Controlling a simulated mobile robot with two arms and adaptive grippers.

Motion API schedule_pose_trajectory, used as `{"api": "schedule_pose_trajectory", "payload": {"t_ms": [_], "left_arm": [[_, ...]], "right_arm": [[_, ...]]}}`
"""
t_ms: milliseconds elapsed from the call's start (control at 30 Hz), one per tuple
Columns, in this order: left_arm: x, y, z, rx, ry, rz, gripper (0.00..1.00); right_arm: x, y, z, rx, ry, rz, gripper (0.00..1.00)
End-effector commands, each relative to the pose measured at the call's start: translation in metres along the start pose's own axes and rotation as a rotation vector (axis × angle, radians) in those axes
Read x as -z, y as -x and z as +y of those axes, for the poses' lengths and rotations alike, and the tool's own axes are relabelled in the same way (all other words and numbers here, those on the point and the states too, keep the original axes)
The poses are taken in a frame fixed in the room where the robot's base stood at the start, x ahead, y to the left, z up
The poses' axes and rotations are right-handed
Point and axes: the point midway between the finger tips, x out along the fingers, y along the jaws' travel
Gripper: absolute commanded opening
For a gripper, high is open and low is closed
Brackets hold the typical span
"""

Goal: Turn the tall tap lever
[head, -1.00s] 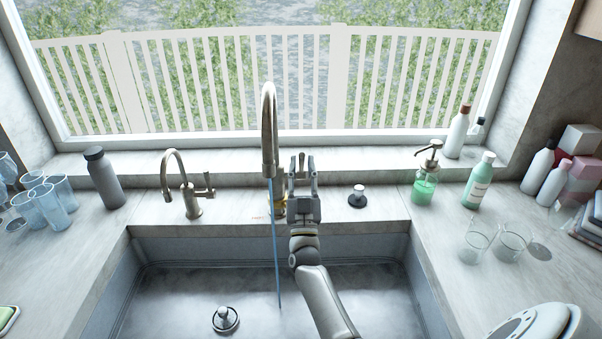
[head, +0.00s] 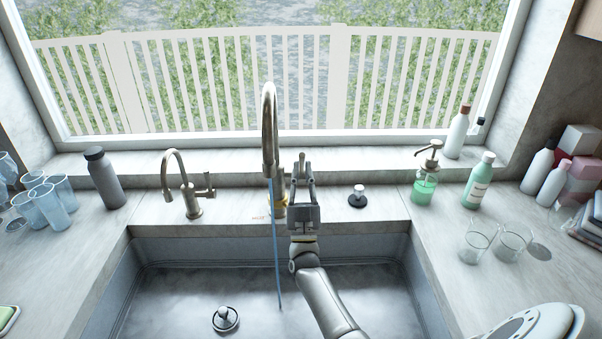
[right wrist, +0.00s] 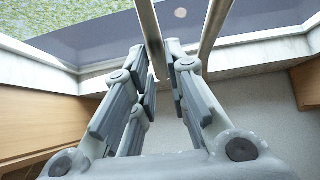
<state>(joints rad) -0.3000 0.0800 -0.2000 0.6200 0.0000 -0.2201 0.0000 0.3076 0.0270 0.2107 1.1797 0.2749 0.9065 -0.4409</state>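The tall tap (head: 269,115) stands behind the sink, with a curved metal spout; a thin blue stream of water (head: 276,255) falls from it into the basin. My right gripper (head: 301,162) is at the right side of the tap, fingers pointing away from me. Its fingertips are close together, around the tap's lever, which they mostly hide. In the right wrist view, the fingers of the right gripper (right wrist: 156,75) have a narrow metallic piece, the lever (right wrist: 150,88), between them, and the spout (right wrist: 214,22) passes above. My left gripper is not in view.
A shorter tap (head: 185,185) stands to the left, a black stopper knob (head: 357,197) and a green soap dispenser (head: 425,186) to the right. Glasses and bottles crowd both counters. The sink basin (head: 340,290) holds a drain plug (head: 226,319).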

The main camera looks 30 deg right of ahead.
Motion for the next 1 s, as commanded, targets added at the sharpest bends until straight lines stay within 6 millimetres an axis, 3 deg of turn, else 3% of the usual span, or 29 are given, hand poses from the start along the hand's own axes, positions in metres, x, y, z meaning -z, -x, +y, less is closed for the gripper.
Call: {"api": "schedule_pose_trajectory", "payload": {"t_ms": [67,367,733,1000], "left_arm": [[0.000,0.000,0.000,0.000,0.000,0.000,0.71],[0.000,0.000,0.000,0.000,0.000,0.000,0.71],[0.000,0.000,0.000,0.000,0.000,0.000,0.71],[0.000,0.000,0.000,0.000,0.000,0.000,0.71]], "right_arm": [[0.000,0.000,0.000,0.000,0.000,-0.001,0.00],[0.000,0.000,0.000,-0.001,0.000,-0.003,0.00],[0.001,-0.014,0.000,-0.003,-0.001,-0.162,0.00],[0.001,-0.015,0.000,0.000,0.000,-0.178,0.00]]}}
